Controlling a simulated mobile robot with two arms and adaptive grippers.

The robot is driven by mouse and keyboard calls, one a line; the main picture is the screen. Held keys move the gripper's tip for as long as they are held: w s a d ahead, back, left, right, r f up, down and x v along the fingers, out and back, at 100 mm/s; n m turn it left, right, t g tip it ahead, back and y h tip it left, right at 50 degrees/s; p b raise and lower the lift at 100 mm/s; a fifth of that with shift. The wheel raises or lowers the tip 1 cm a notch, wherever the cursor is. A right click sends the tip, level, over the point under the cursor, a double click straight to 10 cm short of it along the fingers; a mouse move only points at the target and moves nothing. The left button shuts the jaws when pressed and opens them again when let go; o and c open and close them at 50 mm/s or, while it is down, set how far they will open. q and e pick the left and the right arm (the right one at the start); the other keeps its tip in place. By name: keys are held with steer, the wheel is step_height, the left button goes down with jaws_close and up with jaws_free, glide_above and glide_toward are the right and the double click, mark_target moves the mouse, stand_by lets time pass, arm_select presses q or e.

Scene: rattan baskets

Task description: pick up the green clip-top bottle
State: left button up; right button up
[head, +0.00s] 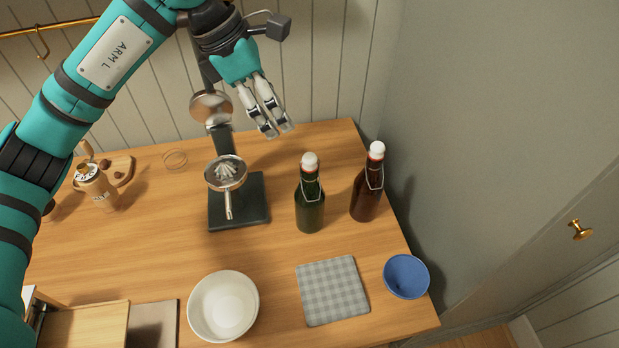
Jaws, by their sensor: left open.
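The green clip-top bottle (310,206) stands upright on the wooden table, right of the middle of the head view. It has a white stopper and a wire clip. My left gripper (276,131) is open and empty. In the picture its fingertips are up and to the left of the bottle's top, apart from it. A brown clip-top bottle (366,194) stands upright close to the right of the green one. My right gripper is not in view.
A juicer press (238,212) stands left of the green bottle. A checked cloth (333,290), a white bowl (196,308) and a blue bowl (406,276) lie nearer the front. A pepper mill (98,191) is at the left. The wall is behind the table (160,235).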

arm_select(q)
steer(key=p, duration=0.2)
glide_toward(304, 156)
steer(key=x, duration=0.3)
steer(key=p+x, duration=0.1)
steer(key=x, duration=0.4)
steer(key=shift+d+f, duration=0.1)
steer(key=shift+f, duration=0.15)
steer(key=shift+d+f+p, duration=0.15)
steer(key=shift+f+p, duration=0.25)
steer(key=x, duration=0.1)
steer(key=p+x, duration=0.1)
steer(key=x, duration=0.1)
steer(key=p+x, duration=0.1)
steer(key=shift+a+f, duration=0.2)
steer(key=shift+f, duration=0.15)
steer(key=shift+d+f, duration=0.15)
steer(key=shift+f, duration=0.15)
jaws_close()
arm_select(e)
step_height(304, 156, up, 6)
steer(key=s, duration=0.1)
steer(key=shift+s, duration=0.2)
arm_select(q)
steer(key=shift+r, duration=0.15)
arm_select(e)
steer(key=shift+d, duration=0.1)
